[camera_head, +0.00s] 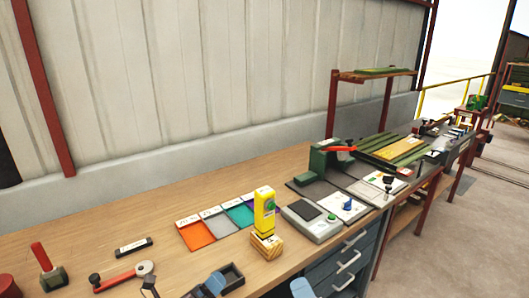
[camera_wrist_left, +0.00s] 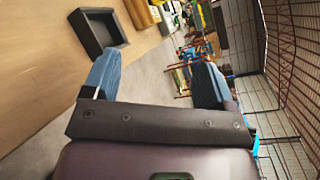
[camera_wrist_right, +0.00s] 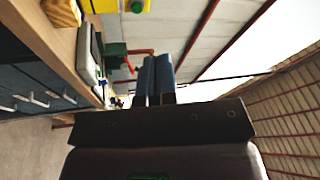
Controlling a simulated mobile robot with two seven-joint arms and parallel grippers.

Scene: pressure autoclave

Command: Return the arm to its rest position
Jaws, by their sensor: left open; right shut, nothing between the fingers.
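My left gripper (camera_wrist_left: 155,72) shows in the left wrist view with its two blue fingers spread wide and nothing between them. It is beside the front edge of the bench, near a small dark tray (camera_wrist_left: 98,32). My right gripper (camera_wrist_right: 158,75) shows in the right wrist view with its blue fingers together and empty, in front of the drawers. In the head view only blue finger parts show at the bottom edge. Most of both arms is out of view there.
The wooden bench (camera_head: 150,215) runs along a panelled wall. A yellow device (camera_head: 264,212) stands on a wooden block (camera_head: 266,246). Coloured mats (camera_head: 196,236), a grey scale (camera_head: 312,222) and a green press (camera_head: 320,160) are on the bench. Drawers (camera_head: 345,265) are below it; open floor (camera_head: 430,255) lies right.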

